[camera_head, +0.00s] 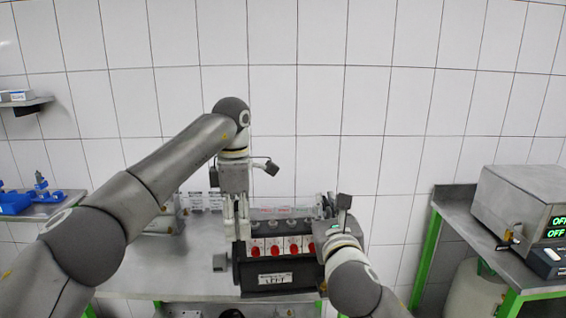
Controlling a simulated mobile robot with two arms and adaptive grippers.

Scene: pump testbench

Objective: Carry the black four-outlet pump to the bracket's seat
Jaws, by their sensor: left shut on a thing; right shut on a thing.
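The black pump (278,270) is in the middle of the head view, with a row of white panels bearing red round marks on its front and a white label below. It looks roughly level. My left gripper (237,228) points down and is shut on the pump's left end. My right gripper (335,232) is shut at its right end; my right arm hides much of that grip. I cannot make out the bracket's seat for certain. A grey metal fixture (172,217) stands left of the pump, partly behind my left arm.
A grey steel table (140,280) lies below and left of the pump. At right, a metal box with green digits (535,205) stands on a green-legged bench (470,232). Blue bins (15,203) sit on a shelf at left. A tiled wall closes the back.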

